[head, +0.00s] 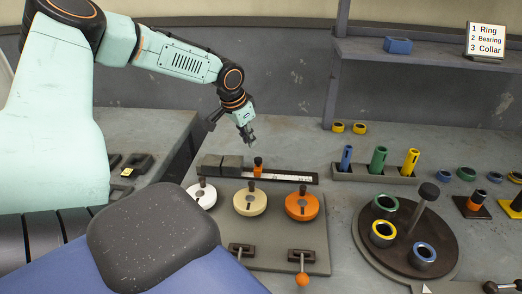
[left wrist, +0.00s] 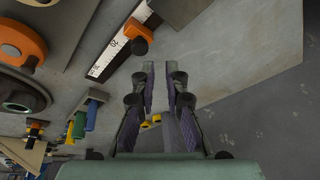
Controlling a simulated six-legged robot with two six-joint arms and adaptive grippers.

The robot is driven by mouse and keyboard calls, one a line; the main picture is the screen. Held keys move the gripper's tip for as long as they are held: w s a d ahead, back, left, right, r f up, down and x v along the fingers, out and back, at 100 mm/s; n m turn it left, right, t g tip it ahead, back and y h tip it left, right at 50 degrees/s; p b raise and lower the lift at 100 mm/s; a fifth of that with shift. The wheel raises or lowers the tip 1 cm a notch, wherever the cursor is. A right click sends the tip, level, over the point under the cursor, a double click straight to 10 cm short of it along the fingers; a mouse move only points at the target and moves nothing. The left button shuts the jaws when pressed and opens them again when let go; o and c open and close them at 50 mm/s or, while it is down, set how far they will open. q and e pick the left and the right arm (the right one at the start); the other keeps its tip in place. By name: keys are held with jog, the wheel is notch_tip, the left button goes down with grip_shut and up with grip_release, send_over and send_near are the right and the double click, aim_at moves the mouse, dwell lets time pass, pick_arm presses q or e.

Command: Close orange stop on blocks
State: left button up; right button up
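The orange stop (head: 258,168) with a black knob stands on the dark rail with a white scale (head: 290,178). Grey blocks (head: 222,165) lie at the rail's left end, with a small gap between them and the stop. My left gripper (head: 250,140) hangs above and behind the stop, apart from it. In the left wrist view, its two fingers (left wrist: 161,70) are parted with nothing between them. The stop (left wrist: 134,29) shows there just beyond and left of the fingertips, beside the scale (left wrist: 106,55). My right gripper is not in view.
White, cream (head: 250,202) and orange (head: 302,205) round knobs sit in front of the rail. To the right are a holder with blue, green and yellow pegs (head: 379,160) and a round turntable (head: 440,230) with rings. Two yellow rings (head: 348,128) lie behind.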

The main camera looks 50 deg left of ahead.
aim_at(258, 166)
pick_arm(q)
jog(key=w+b, duration=0.2)
jog(key=shift+w+d+r+m+b, duration=0.2)
jog(key=shift+w+r+m+b, duration=0.15)
jog(key=shift+r+m+b, duration=0.05)
grip_shut()
notch_tip(258, 166, up, 4)
jog(key=w+d+m+h, duration=0.2)
jog(key=d, duration=0.1)
jog(key=shift+m, duration=0.4)
jog(key=x, duration=0.3)
jog(key=b+x, duration=0.1)
jog(key=x, duration=0.2)
jog(key=s+b+x, duration=0.1)
jog(key=x, duration=0.3)
jog(key=shift+f, duration=0.3)
jog(key=shift+s+a+p, duration=0.2)
jog(key=shift+s, duration=0.3)
jog(key=shift+s+a+p, duration=0.15)
jog(key=shift+s+a, duration=0.1)
jog(key=shift+s, duration=0.25)
jog(key=shift+s+a, duration=0.3)
jog(key=shift+s, duration=0.55)
jog(key=shift+f, duration=0.15)
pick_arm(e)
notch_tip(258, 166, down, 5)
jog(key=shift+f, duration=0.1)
